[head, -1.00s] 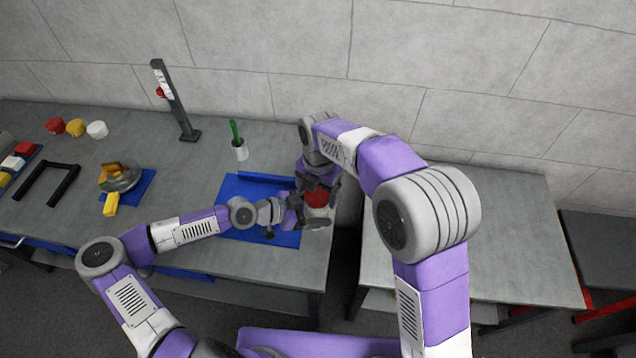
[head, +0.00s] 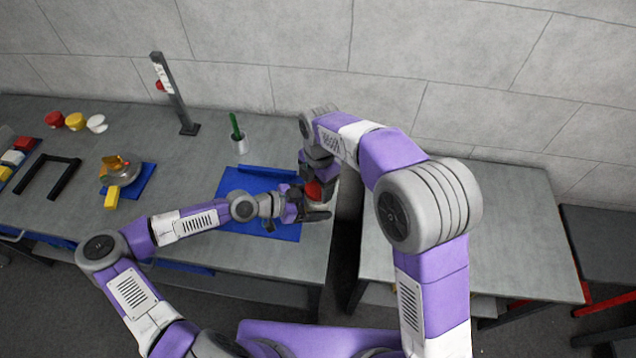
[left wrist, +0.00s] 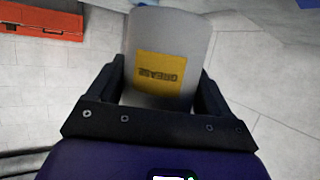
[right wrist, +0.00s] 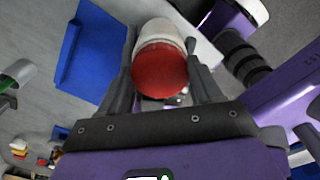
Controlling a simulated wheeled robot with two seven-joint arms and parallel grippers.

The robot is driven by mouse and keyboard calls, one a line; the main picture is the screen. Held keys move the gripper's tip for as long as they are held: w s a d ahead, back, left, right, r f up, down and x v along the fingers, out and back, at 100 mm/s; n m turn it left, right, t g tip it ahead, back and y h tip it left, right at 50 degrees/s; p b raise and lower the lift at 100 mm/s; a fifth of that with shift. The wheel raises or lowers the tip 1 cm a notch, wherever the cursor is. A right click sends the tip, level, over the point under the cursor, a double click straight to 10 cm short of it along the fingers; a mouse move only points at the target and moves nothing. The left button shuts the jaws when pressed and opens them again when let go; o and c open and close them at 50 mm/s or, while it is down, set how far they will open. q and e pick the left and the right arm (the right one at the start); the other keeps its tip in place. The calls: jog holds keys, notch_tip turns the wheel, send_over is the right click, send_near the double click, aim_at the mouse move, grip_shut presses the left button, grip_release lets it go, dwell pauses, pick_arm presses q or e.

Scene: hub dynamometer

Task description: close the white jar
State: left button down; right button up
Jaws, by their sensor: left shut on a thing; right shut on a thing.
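The white jar (left wrist: 165,40) has a yellow label reading GREASE. My left gripper (left wrist: 165,85) is shut on its sides; in the head view that gripper (head: 298,207) is over the right edge of the blue mat. A red lid (right wrist: 160,70) sits at the mouth of the jar, whose white body (right wrist: 155,32) shows behind it in the right wrist view. My right gripper (right wrist: 163,72) is shut on the lid, one finger on each side. In the head view the red lid (head: 313,190) is partly covered by the grippers. I cannot tell whether the lid is tight.
The blue mat (head: 240,183) lies on the left table below the grippers. A white cup with a green stick (head: 236,128) and a dark post (head: 175,95) stand behind. Red, yellow and white round pieces (head: 75,121) are far left. The right table (head: 500,230) is mostly clear.

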jog(key=m, duration=1.2)
jog(key=shift+m, duration=0.3)
jog(key=o, duration=1.2)
jog(key=shift+r, duration=2.25)
jog(key=shift+c, duration=0.5)
